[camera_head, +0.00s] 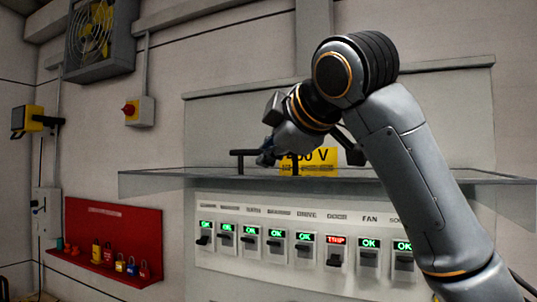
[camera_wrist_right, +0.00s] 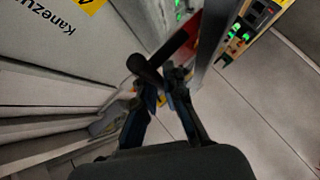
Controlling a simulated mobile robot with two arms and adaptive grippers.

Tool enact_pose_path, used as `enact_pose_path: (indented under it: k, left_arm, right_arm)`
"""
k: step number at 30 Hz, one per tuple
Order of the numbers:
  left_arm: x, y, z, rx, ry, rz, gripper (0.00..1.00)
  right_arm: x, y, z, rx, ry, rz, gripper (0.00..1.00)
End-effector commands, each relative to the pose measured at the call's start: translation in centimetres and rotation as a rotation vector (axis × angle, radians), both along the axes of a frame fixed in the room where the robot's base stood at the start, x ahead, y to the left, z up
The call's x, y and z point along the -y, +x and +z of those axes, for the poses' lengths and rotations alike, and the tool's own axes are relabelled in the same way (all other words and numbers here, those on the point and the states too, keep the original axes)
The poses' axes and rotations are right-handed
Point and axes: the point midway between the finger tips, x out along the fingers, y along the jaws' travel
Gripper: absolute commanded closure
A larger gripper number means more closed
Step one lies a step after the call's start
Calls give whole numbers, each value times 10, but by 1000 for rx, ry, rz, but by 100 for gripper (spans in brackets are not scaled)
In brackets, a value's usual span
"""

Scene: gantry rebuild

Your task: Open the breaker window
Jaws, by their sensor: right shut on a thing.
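The breaker window (camera_head: 205,173) is a clear pane seen nearly edge-on in the head view. It stands out from the wall above the breaker row, whose front is uncovered. Its black bar handle (camera_head: 240,156) is at the pane's left-middle part and also shows in the wrist view (camera_wrist_right: 146,70). My right gripper (camera_head: 268,157) is shut on the handle, its fingers (camera_wrist_right: 160,92) around it. The arm hides part of the pane and the wall. Below, several breakers (camera_head: 300,245) show green OK; one (camera_head: 335,252) shows red TRIP. My left gripper is not in view.
A yellow voltage sign (camera_head: 318,158) is partly behind my arm. A red lock board (camera_head: 110,235) with small padlocks hangs at lower left. A red emergency button (camera_head: 130,109), a yellow lamp (camera_head: 28,120) and a fan (camera_head: 95,35) are on the left walls.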

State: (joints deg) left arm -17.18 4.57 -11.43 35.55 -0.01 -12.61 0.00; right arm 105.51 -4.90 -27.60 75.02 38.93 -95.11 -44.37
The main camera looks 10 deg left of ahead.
Motion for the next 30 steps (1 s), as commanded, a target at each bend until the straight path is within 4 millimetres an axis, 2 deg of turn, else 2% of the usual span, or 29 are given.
enact_pose_path:
  k: [4, 6, 8, 9, 20, 23, 30]
  left_arm:
    - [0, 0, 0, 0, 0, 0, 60]
    - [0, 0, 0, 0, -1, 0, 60]
    - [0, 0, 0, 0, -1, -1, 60]
    - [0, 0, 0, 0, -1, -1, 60]
    - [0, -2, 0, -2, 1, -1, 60]
    - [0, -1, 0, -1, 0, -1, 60]
    - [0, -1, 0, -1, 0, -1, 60]
  right_arm:
    - [0, 1, -1, 0, -1, -2, 100]
    - [0, 1, -1, 0, -1, -2, 80]
    - [1, 1, -1, 0, -1, -2, 68]
    - [1, 1, -1, 0, -1, -2, 66]
    - [3, -4, 2, 2, -1, -2, 66]
    - [9, -14, 7, 5, 0, -2, 66]
    - [34, -55, 25, 6, 1, -3, 66]
